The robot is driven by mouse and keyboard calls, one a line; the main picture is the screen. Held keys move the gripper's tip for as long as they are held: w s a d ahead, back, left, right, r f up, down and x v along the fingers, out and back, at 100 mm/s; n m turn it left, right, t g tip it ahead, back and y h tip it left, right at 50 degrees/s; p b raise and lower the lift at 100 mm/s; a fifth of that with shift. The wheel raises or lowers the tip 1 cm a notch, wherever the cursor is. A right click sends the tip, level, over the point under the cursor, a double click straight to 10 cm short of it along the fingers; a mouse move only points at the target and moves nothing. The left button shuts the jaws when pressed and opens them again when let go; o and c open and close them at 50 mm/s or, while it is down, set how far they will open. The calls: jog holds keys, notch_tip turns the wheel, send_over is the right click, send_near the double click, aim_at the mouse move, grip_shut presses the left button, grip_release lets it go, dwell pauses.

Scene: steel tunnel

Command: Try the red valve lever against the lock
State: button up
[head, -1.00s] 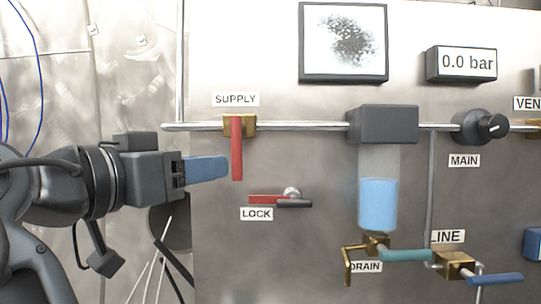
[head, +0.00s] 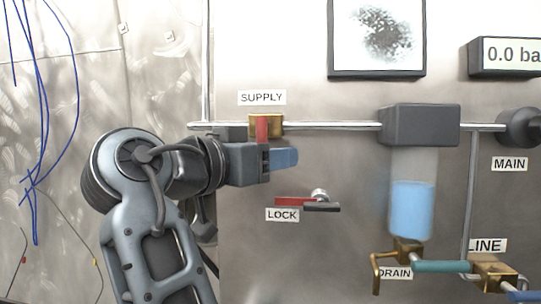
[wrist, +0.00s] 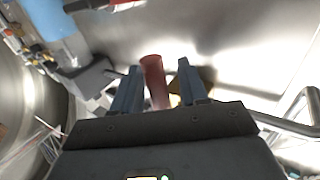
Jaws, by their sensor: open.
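The red valve lever (head: 262,129) hangs down from the brass SUPPLY valve (head: 278,125) on the horizontal pipe. Its lower part is hidden behind my gripper (head: 287,157) in the head view. In the wrist view the red lever (wrist: 154,80) stands between the two blue fingers of my gripper (wrist: 158,68), with gaps showing on both sides. My gripper is open. The lock (head: 310,201), a red bar with a dark handle and a round silver knob, sits on the panel below and right of my fingers.
A grey box (head: 419,125) with a blue-filled sight tube (head: 411,208) is to the right. Blue cables (head: 38,120) hang at the left.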

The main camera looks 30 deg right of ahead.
grip_shut()
jog(key=shift+s+d+r+n+h, duration=0.1)
jog(key=shift+s+d+n+h, duration=0.15)
jog(key=shift+n, duration=0.45)
jog(key=shift+w, duration=0.1)
grip_release()
jog(key=shift+a, duration=0.1)
